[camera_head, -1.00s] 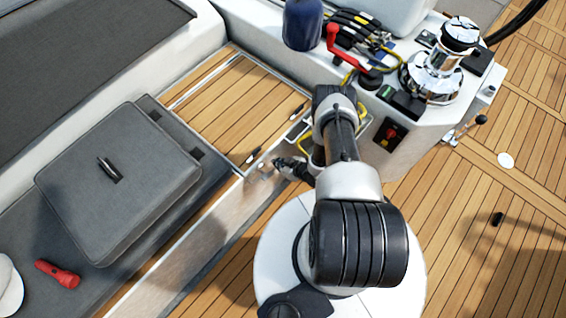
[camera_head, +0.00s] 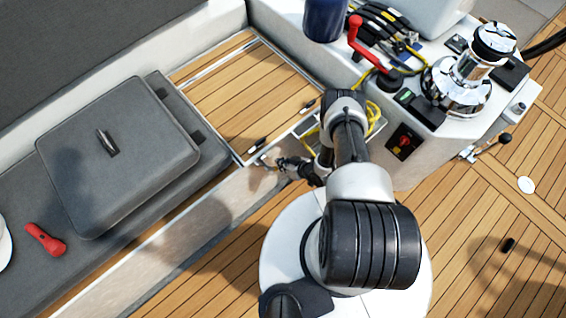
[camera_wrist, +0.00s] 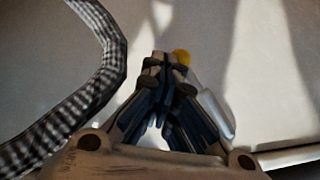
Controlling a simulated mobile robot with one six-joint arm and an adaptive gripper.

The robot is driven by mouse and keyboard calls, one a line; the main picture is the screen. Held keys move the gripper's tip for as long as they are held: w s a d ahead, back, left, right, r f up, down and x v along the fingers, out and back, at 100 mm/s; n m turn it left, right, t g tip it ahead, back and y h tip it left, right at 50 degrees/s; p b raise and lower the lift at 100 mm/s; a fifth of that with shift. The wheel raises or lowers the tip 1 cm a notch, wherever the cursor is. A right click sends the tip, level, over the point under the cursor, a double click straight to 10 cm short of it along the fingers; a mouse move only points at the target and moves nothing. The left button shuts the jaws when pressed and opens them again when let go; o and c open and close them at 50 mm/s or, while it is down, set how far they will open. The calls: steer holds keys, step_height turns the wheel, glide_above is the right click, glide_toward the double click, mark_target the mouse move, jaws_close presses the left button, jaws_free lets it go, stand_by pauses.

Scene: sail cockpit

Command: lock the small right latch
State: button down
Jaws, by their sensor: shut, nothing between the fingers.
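The teak hatch lid (camera_head: 235,85) lies shut in the cockpit seat in the head view. Two small dark latches sit along its near edge: a left one (camera_head: 256,146) and a right one (camera_head: 311,103). The right latch is beside my forearm; its lock state is too small to tell. My gripper (camera_head: 266,160) is just below the left latch, by the seat's front edge, apart from the right latch. In the wrist view my gripper (camera_wrist: 166,70) has its fingertips together, with nothing held. No latch is clearly recognisable there.
A yellow rope (camera_head: 374,118) hangs in an opening beside my arm. A grey cushion (camera_head: 115,155) and red flashlight (camera_head: 45,239) lie left. The console with the winch (camera_head: 460,85) and red handle (camera_head: 366,48) stands right. A checkered hose-like thing (camera_wrist: 100,80) is close in the wrist view.

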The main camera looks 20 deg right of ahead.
steer(key=shift+s+a+f+y, duration=0.1)
steer(key=shift+a+f+y, duration=0.05)
steer(key=shift+f+y, duration=0.2)
steer(key=shift+s+a+f, duration=0.1)
steer(key=shift+a+f, duration=0.1)
steer(key=shift+f, duration=0.1)
steer(key=shift+a+f+m+y, duration=0.2)
steer(key=shift+f+m+y, duration=0.05)
steer(key=shift+m+y, duration=0.2)
stand_by(0.3)
steer(key=v, duration=1.2)
